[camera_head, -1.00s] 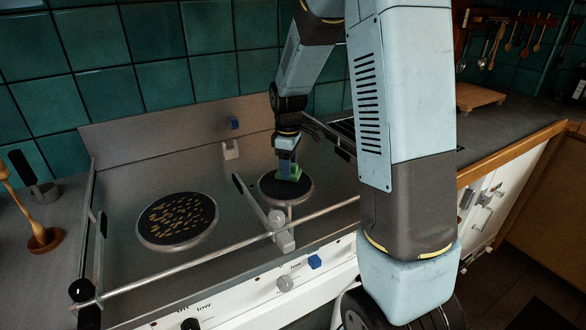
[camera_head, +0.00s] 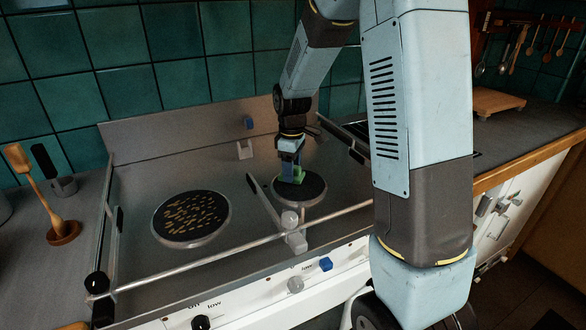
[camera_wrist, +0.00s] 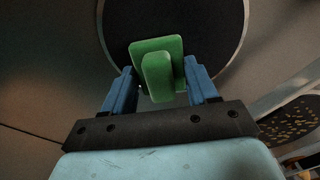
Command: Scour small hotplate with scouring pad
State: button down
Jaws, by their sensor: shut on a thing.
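The small hotplate (camera_head: 314,187) is a dark round disc with a pale metal rim at the right of the stove top. It also shows at the top of the wrist view (camera_wrist: 205,18), with no specks visible on the part in sight. My gripper (camera_head: 291,160) is above it, pointing down, shut on the green scouring pad (camera_head: 298,174). In the wrist view the pad (camera_wrist: 160,62) has a flat plate and a raised grip between my blue fingers. The pad is over the left part of the hotplate and appears to touch it; the contact face is hidden.
A large hotplate (camera_head: 191,217) with several yellow-brown specks lies to the left. A metal rail (camera_head: 200,265) runs along the stove front, and a divider bar (camera_head: 266,200) stands between the hotplates.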

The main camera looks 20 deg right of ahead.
aim_at(304, 190)
jog(key=shift+s+a, duration=1)
jog(key=shift+s, duration=0.15)
jog(key=shift+s+d, duration=0.15)
jog(key=shift+s, duration=0.6)
jog(key=shift+s+d, duration=0.15)
jog(key=shift+s, duration=0.6)
jog(key=shift+d, duration=0.1)
jog(key=shift+s+d, duration=0.35)
jog(key=shift+d, duration=0.35)
jog(key=shift+s+d, duration=0.35)
jog(key=shift+d, duration=0.3)
jog(key=shift+w+d, duration=0.1)
